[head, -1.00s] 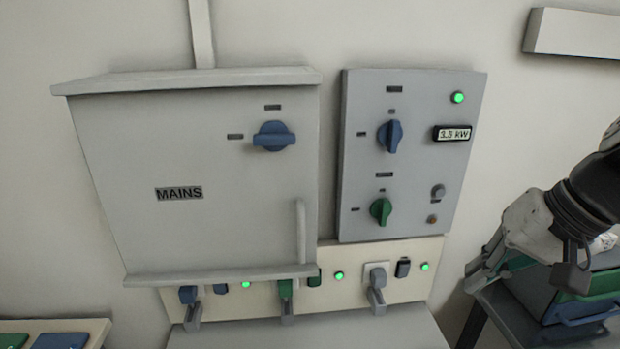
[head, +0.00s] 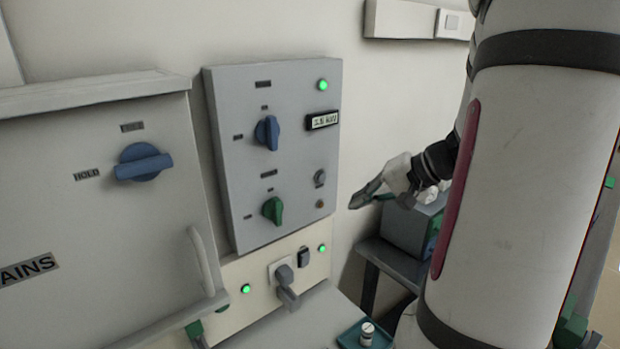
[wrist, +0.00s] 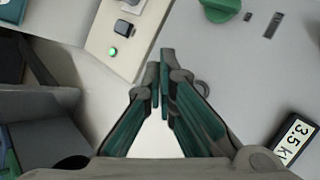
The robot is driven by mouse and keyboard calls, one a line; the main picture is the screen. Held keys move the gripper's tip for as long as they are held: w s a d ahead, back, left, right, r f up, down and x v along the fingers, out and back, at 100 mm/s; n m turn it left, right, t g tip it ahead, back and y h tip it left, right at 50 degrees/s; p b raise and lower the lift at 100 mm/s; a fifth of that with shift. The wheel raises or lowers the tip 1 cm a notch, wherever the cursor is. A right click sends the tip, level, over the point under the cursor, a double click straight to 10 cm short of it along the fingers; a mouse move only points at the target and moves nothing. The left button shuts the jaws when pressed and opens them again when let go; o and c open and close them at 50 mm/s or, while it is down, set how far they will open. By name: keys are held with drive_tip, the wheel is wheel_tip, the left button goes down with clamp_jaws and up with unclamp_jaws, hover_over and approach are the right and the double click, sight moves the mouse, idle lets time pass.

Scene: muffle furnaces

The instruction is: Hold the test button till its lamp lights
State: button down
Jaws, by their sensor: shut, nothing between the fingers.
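The grey control panel (head: 222,160) on the wall carries a round grey push button (head: 320,178) at its lower right. A small amber lamp (head: 320,204) sits just below the button and looks dull, not brightly lit. No readable label shows which is the test button. My gripper (head: 353,206) is shut and empty, just right of the panel's lower right edge in the head view, apart from the button. In the wrist view my gripper (wrist: 160,65) points at the panel's lower area. A grey ring (wrist: 203,88), probably the button, shows beside the right finger, partly hidden. The lamp is not distinguishable there.
The panel also has a blue knob (head: 267,132), a green knob (head: 273,210), a lit green lamp (head: 323,85) and a kW display (head: 322,121). Below is a socket strip (head: 230,275). The MAINS cabinet (head: 100,210) stands left. My arm blocks the right side.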

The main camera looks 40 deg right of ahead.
sight(321, 177)
drive_tip(key=shift+w, duration=0.1)
drive_tip(key=w+b, duration=0.2)
drive_tip(key=w, duration=0.6)
drive_tip(key=shift+w+d, duration=0.2)
drive_tip(key=shift+w, duration=0.1)
drive_tip(key=shift+w, duration=0.1)
idle(1.4)
drive_tip(key=shift+w, duration=0.3)
drive_tip(key=shift+w+b, duration=0.35)
drive_tip(key=shift+w, duration=0.1)
idle(0.7)
drive_tip(key=shift+s, duration=0.9)
drive_tip(key=shift+s, duration=0.1)
